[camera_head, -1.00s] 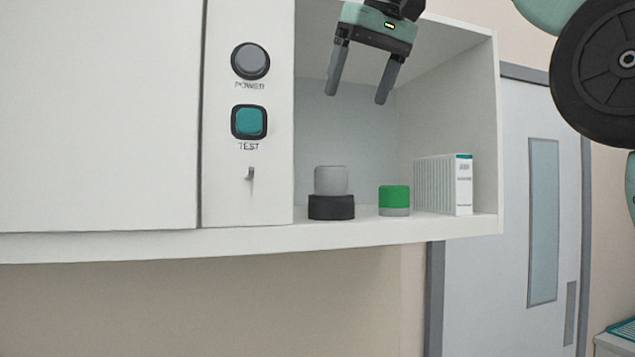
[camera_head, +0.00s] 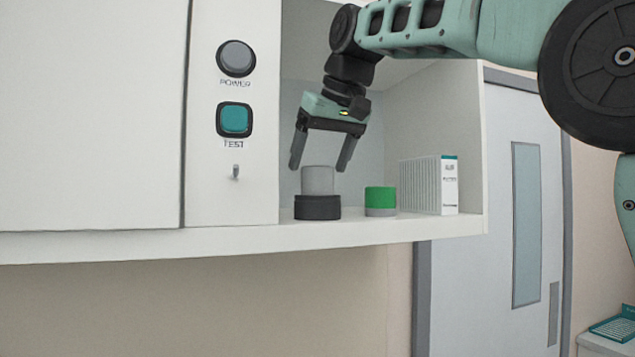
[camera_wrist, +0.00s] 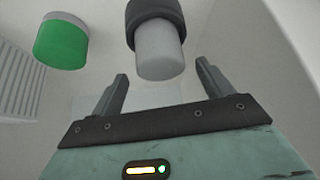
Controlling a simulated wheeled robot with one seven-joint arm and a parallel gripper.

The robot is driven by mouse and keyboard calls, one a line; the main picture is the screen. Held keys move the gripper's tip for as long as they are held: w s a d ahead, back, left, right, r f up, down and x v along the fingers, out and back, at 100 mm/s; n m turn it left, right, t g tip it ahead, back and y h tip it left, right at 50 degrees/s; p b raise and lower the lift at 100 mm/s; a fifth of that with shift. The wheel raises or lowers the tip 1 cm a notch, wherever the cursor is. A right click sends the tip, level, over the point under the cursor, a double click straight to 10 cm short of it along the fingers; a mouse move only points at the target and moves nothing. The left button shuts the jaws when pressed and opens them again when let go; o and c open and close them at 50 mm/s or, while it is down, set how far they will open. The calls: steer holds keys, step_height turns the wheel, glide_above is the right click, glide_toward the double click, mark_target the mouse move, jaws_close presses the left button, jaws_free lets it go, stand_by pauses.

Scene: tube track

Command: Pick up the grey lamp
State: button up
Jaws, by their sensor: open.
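The grey lamp (camera_head: 317,180) is a short grey cylinder standing upright in a black round base (camera_head: 317,207) on the cabinet shelf. In the wrist view the lamp (camera_wrist: 160,52) shows at the top middle, just beyond the fingertips, with its dark base (camera_wrist: 152,14) behind it. My gripper (camera_head: 319,168) is open and empty, with its fingers pointing down around the height of the lamp's top. In the wrist view the gripper (camera_wrist: 162,70) has its two fingers apart, one toward each side of the lamp. I cannot see contact.
A green and grey cylinder (camera_head: 380,200) stands right of the lamp; it also shows in the wrist view (camera_wrist: 62,40). A white ribbed box (camera_head: 430,185) is farther right. A panel with a POWER knob (camera_head: 236,58) and a TEST button (camera_head: 234,120) is left of the shelf opening.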

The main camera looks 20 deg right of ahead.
mark_target(315, 175)
steer(key=shift+p+x, duration=0.65)
steer(key=shift+x, duration=1.4)
steer(key=shift+s+a, duration=0.1)
steer(key=shift+s, duration=0.05)
steer(key=c, duration=1.1)
steer(key=shift+r, duration=0.1)
